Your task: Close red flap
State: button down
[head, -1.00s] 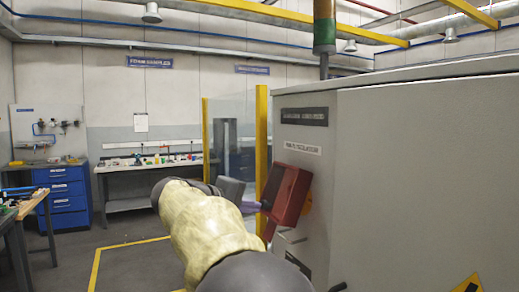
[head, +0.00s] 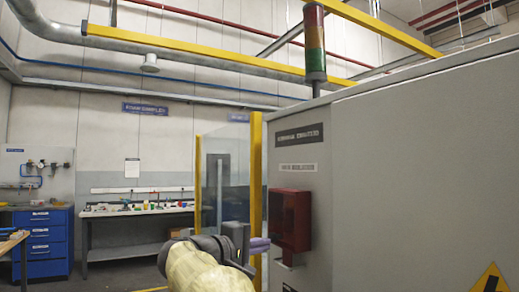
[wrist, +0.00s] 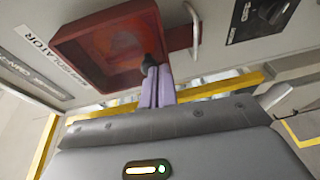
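The red flap (head: 290,218) is a boxy cover on the side of the grey cabinet. In the head view it now looks upright and roughly in line with the cabinet wall. In the wrist view the red flap (wrist: 112,42) shows its raised rim and darker recessed face. My gripper (head: 266,243) is left of its lower part. In the wrist view my gripper (wrist: 150,66) has its purple fingers together, dark tips at the flap's near rim. I cannot tell whether they touch it. Nothing shows between the fingers.
The grey cabinet (head: 410,165) fills the right side. A metal handle (wrist: 194,32) and a black switch plate (wrist: 262,18) lie beside the flap. A yellow post (head: 256,180) stands left of it. A workbench (head: 140,212) and blue drawers (head: 40,242) are farther back.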

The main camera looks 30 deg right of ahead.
jog(key=shift+f, duration=0.1)
dwell(0.5)
jog(key=w+f+v, duration=0.1)
jog(key=v, duration=1.2)
jog(key=shift+a, duration=0.55)
